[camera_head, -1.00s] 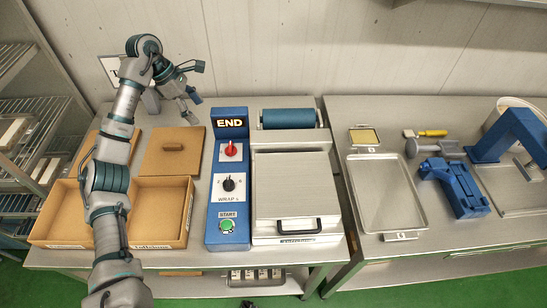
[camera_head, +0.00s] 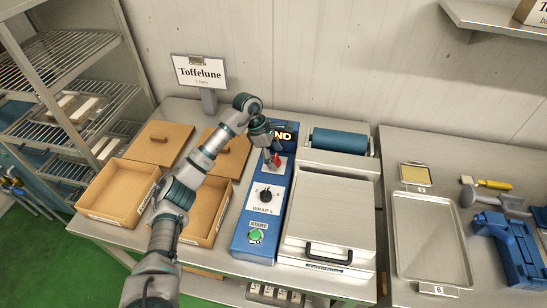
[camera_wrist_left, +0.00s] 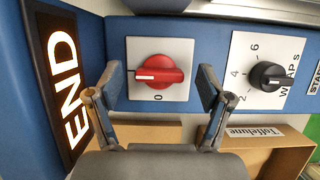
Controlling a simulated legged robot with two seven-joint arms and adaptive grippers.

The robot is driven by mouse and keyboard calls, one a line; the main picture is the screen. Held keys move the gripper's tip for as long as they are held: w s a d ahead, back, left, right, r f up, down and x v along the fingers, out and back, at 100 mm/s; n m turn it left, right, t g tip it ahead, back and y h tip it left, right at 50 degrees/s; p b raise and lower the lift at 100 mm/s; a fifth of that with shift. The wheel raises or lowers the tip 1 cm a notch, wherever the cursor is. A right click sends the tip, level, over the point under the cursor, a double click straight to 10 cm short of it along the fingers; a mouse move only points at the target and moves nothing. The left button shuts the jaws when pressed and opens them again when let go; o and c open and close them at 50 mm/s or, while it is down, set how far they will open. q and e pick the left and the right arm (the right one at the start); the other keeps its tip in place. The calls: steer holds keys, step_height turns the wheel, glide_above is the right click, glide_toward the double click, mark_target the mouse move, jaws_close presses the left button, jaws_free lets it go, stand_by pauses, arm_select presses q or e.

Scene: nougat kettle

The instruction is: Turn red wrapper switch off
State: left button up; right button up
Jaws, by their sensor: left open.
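The red wrapper switch (camera_head: 273,159) is a red rotary knob on a white plate on the blue control panel (camera_head: 240,238). In the left wrist view the red knob (camera_wrist_left: 160,75) has a white mark on its left side, and a "0" stands on the plate at its lower edge. My left gripper (camera_wrist_left: 162,88) is open, with one finger on either side of the knob in that view; I cannot tell whether they touch it. In the head view my left gripper (camera_head: 268,146) is over the top of the panel and partly covers the switch. My right gripper is not in view.
The panel also bears a lit "END" display (camera_wrist_left: 62,85), a black wraps dial (camera_wrist_left: 268,75) and a green start button (camera_head: 256,236). The wrapper machine (camera_head: 330,215) stands to the right. Cardboard boxes (camera_head: 115,195) stand to the left, beside a "Toffelune" sign (camera_head: 200,72).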

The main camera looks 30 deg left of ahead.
arm_select(q)
steer(key=shift+d+f, duration=0.3)
steer(key=shift+d, duration=0.25)
steer(key=shift+a+f, duration=0.1)
steer(key=shift+a, duration=0.35)
steer(key=shift+a+f, duration=0.1)
steer(key=shift+a, duration=0.35)
steer(key=shift+c, duration=0.7)
steer(key=shift+a+f, duration=0.1)
steer(key=shift+a, duration=0.4)
steer(key=c, duration=0.8)
steer(key=shift+s+d, duration=0.15)
steer(key=shift+c, duration=1.1)
steer(key=shift+d+r, duration=0.2)
steer(key=shift+d, duration=0.5)
steer(key=shift+w, duration=0.2)
steer(key=shift+a, duration=0.1)
